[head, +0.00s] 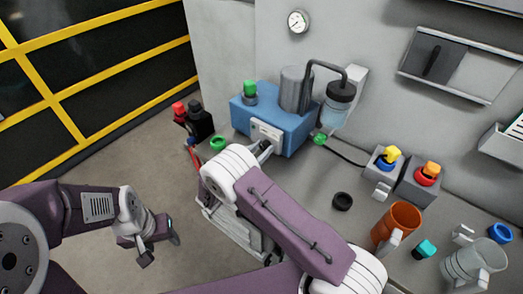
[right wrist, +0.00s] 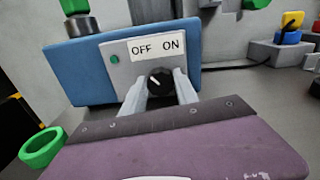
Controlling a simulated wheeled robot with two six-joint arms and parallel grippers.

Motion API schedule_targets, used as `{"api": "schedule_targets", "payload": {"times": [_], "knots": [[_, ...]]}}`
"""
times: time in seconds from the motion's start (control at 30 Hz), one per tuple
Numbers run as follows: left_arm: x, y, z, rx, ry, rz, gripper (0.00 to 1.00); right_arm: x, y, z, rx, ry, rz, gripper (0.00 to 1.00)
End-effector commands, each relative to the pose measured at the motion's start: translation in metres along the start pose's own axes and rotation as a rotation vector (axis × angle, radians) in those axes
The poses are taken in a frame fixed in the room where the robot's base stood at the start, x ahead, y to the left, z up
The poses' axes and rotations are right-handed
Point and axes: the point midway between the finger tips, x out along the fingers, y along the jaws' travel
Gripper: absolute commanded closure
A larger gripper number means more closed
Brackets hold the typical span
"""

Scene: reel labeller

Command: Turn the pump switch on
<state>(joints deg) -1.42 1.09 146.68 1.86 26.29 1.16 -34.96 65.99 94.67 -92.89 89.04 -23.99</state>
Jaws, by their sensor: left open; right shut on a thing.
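The pump is a blue box (head: 285,128) on the bench by the wall, with a white panel on its front. In the right wrist view the panel (right wrist: 117,70) reads OFF on the left and ON on the right. A round black switch knob (right wrist: 158,77) sits below the words. Its small white mark seems to lean up and left, toward the OFF side. My right gripper (right wrist: 160,92) is shut on the knob, one finger on each side. In the head view my right arm partly hides the panel. My left gripper (head: 162,244) is open and empty, low over the floor.
A green ring (right wrist: 42,147) lies left of the pump. A clear bottle (head: 337,104) with a dark tube stands at its right. A black ring (head: 342,201), an orange mug (head: 398,225) and a clear jug (head: 476,263) stand further right. A yellow-barred fence (head: 95,98) is at the left.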

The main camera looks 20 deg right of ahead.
Motion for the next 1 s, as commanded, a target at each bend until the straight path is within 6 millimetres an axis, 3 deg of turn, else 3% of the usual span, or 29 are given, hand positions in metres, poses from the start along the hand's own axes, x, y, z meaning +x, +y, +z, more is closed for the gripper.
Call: {"api": "schedule_targets", "payload": {"times": [0.57, 1.0], "knots": [[0.043, -0.001, 0.004, 0.000, 0.000, 0.000, 0.46, 0.001, -0.001, -0.006, 0.523, 0.003, -0.003, 1.00], [0.089, -0.002, 0.009, 0.000, 0.000, 0.000, 0.46, 0.001, 0.000, -0.008, 0.943, 0.002, -0.002, 1.00]]}}
